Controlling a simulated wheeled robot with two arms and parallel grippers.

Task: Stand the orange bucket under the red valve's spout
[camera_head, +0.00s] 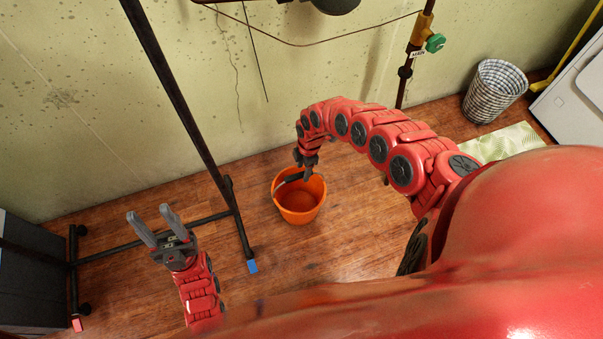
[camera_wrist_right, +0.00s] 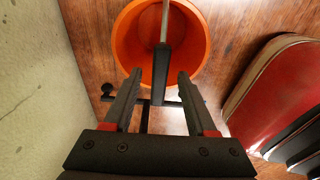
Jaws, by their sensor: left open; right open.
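The orange bucket (camera_head: 299,215) stands upright on the wooden floor, and its interior shows no contents. It also shows in the right wrist view (camera_wrist_right: 128,50). Its handle has a dark grip (camera_wrist_right: 161,68), which lies between the parted fingers of my right gripper (camera_wrist_right: 159,78), with gaps visible on both sides. In the head view my right gripper (camera_head: 308,172) is at the bucket's back rim and partly hides it. My left gripper (camera_head: 150,213) is open and empty, left of the bucket. No red valve shows; a green-handled valve (camera_head: 435,43) is on a pipe at upper right.
A dark metal rack (camera_head: 190,108) on casters stands left of the bucket. A checked basket (camera_head: 496,91), a pale mat (camera_head: 500,142) and a white appliance (camera_head: 575,105) are at right. A dark cabinet (camera_head: 30,275) is at far left. Floor right of the bucket looks clear.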

